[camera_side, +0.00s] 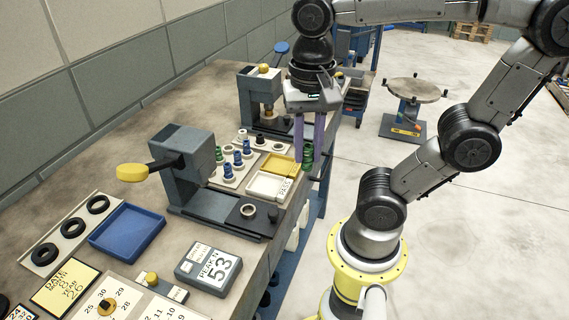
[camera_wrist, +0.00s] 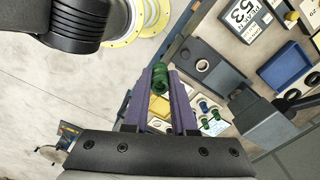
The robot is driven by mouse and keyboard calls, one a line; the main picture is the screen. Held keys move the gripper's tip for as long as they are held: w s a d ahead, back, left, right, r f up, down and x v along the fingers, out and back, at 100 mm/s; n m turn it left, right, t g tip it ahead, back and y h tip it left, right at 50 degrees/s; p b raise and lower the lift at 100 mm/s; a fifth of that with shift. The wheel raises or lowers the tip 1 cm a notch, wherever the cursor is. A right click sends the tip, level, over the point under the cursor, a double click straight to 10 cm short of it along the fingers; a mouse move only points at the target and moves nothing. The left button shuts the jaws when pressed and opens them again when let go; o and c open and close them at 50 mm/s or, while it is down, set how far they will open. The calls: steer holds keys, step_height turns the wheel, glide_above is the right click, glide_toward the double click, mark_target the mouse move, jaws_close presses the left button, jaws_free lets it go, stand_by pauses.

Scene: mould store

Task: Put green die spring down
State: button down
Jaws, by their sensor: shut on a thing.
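The green die spring (camera_wrist: 160,79) is between the tips of my gripper (camera_wrist: 161,72) in the wrist view. My gripper is shut on it. In the side view my gripper's purple fingers (camera_side: 308,156) point down, and the green die spring (camera_side: 307,163) shows between and beside them, near the right edge of the bench. A white tray with a PASS label (camera_side: 266,187) and a yellow tray (camera_side: 277,165) lie just left of the spring. I cannot tell whether the spring touches anything below it.
Several blue springs stand on a white rack (camera_side: 226,178) left of the trays. A grey press with a yellow knob (camera_side: 189,160) stands in front, and another press (camera_side: 262,92) behind. A blue tray (camera_side: 127,231) and a gauge reading 53 (camera_side: 209,268) are nearer the camera.

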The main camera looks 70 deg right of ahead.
steer(key=w+d+f+m, duration=0.1)
steer(key=d+f+m, duration=0.3)
steer(key=d, duration=0.7)
steer(key=shift+n, duration=0.6)
steer(key=w+d+f, duration=0.2)
steer(key=w+f, duration=0.1)
steer(key=w+d+f, duration=0.2)
steer(key=w+f, duration=0.1)
steer(key=w, duration=0.1)
steer(key=w+d+f, duration=0.2)
steer(key=w+f, duration=0.1)
steer(key=w, duration=0.1)
steer(key=shift+w+d+f, duration=0.25)
steer(key=shift+d+f, duration=0.05)
steer(key=shift+f, duration=0.1)
steer(key=shift+w+d+f, duration=0.1)
steer(key=shift+f, duration=0.8)
steer(key=shift+w+d+f, duration=0.1)
steer(key=shift+f, duration=0.8)
steer(key=c, duration=0.7)
jaws_free()
steer(key=shift+f, duration=0.1)
steer(key=shift+c, duration=0.2)
